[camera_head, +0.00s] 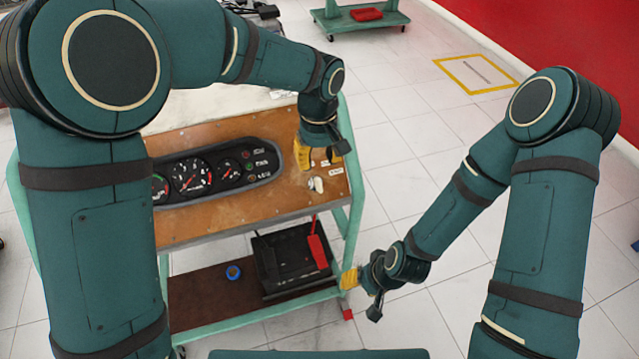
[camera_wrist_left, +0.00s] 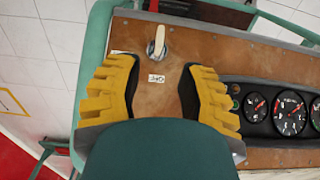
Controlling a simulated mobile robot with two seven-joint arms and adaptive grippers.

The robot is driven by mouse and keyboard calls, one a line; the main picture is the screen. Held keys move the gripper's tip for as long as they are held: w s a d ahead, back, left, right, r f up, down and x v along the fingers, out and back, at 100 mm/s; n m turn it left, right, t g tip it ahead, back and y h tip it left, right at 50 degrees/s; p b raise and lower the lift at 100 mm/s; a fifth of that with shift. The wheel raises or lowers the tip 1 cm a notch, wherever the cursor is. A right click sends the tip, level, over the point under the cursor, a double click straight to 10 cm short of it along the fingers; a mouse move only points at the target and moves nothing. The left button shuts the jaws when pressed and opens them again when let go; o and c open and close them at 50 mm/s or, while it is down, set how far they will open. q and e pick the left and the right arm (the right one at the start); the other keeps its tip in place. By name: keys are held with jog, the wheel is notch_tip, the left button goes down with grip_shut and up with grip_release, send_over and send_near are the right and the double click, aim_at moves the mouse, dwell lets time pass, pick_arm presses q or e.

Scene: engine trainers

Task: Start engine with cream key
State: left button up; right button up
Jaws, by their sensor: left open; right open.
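The cream key (camera_wrist_left: 157,44) sits upright in a switch on the brown panel (camera_wrist_left: 160,98), in the left wrist view. In the head view it is the small cream piece (camera_head: 316,185) near the panel's right edge. My left gripper (camera_head: 322,153) is over the panel beside the key, its yellow fingers spread. In the left wrist view the open left gripper (camera_wrist_left: 160,68) has a finger on either side of a small white label (camera_wrist_left: 155,78), with the key beyond the fingertips. Nothing is between them. My right gripper (camera_head: 361,292) is open and empty, low beside the cart.
A gauge cluster (camera_head: 215,170) is set in the panel left of the key. Tiled floor (camera_head: 430,190) right of the cart is clear.

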aim_at(319, 179)
pick_arm(q)
notch_tip(319, 179, down, 9)
jog(key=shift+f+b, duration=0.15)
jog(key=shift+b, duration=0.6)
jog(key=shift+w, duration=0.1)
grip_shut()
